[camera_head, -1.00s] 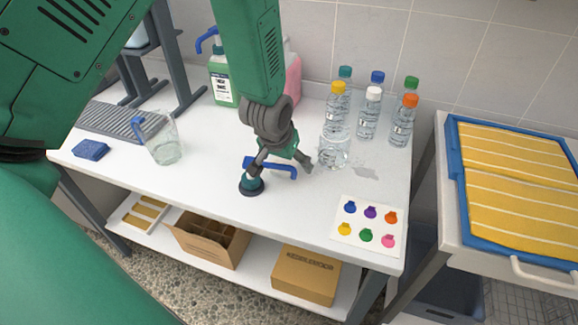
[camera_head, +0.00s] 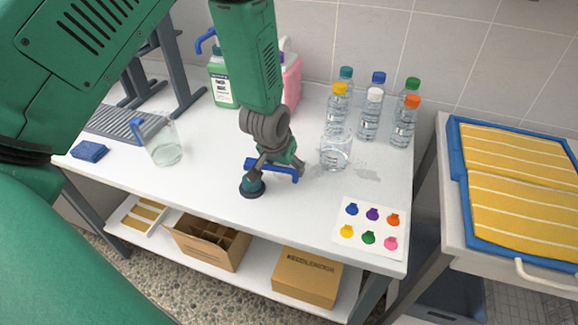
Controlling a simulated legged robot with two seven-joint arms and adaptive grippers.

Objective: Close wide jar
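A short clear glass vessel (camera_head: 335,155), which looks like the wide jar, stands open on the white table in front of the bottles. I see no lid on it. A larger clear jug (camera_head: 165,148) with a blue part at its rim stands at the left. My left gripper (camera_head: 276,175) points down left of the short vessel, its fingers spread. A blue spout-like bar (camera_head: 272,171) and a teal knob with a dark base (camera_head: 252,187) are at its fingers. Whether the fingers touch them is unclear. My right gripper is not in view.
Several capped bottles (camera_head: 368,118) stand at the back right. A green pump bottle (camera_head: 222,82) and a pink one (camera_head: 291,80) stand behind my arm. A card with coloured marks (camera_head: 370,222) lies front right. A blue sponge (camera_head: 89,151) lies left. The front middle of the table is clear.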

